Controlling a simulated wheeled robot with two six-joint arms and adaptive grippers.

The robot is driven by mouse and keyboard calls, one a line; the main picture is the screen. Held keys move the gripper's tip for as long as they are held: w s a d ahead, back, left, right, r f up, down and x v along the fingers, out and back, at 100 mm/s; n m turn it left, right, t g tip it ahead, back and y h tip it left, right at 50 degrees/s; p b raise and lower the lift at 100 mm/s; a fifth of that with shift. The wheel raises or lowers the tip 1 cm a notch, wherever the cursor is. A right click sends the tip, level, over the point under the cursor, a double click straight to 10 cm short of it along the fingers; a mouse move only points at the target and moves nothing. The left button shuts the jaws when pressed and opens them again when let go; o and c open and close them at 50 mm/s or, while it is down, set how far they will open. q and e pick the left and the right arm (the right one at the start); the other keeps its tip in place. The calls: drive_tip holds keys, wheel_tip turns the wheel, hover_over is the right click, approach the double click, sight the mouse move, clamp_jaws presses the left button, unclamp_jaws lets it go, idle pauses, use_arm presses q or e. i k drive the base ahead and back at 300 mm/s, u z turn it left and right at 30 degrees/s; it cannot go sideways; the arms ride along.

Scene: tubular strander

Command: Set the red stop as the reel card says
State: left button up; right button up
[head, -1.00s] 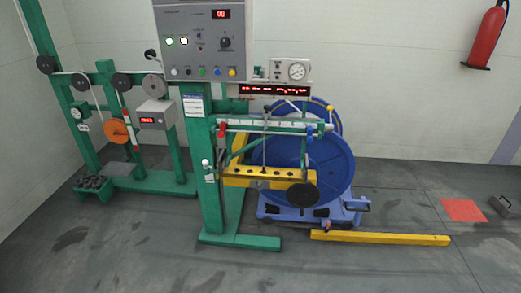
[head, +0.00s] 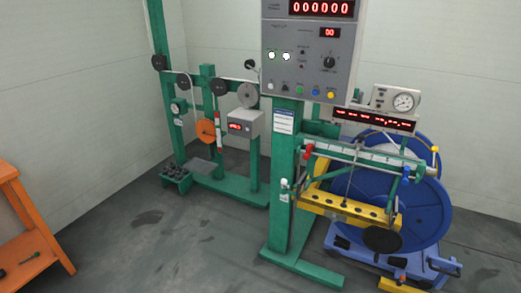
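The red stop (head: 307,150) sits near the left end of a pale scale bar (head: 362,156) on the green machine, in front of the blue reel (head: 424,212). A blue stop (head: 405,171) is near the bar's right end. A white card with a blue header (head: 284,122) is fixed to the green post; its text is too small to read, and I cannot tell whether it is the reel card. Neither of my grippers is in view.
A grey control panel (head: 311,48) tops the post. A red-lettered display (head: 374,119) and a round gauge (head: 403,102) stand above the bar. An orange table (head: 12,172) with a green-handled tool is at far left. The floor between table and machine is clear.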

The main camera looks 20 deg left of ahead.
sight(309, 148)
drive_tip(key=u, duration=0.4)
drive_tip(key=i, duration=0.7)
drive_tip(key=z, duration=0.6)
drive_tip(key=i, duration=0.65)
drive_tip(key=z, duration=0.75)
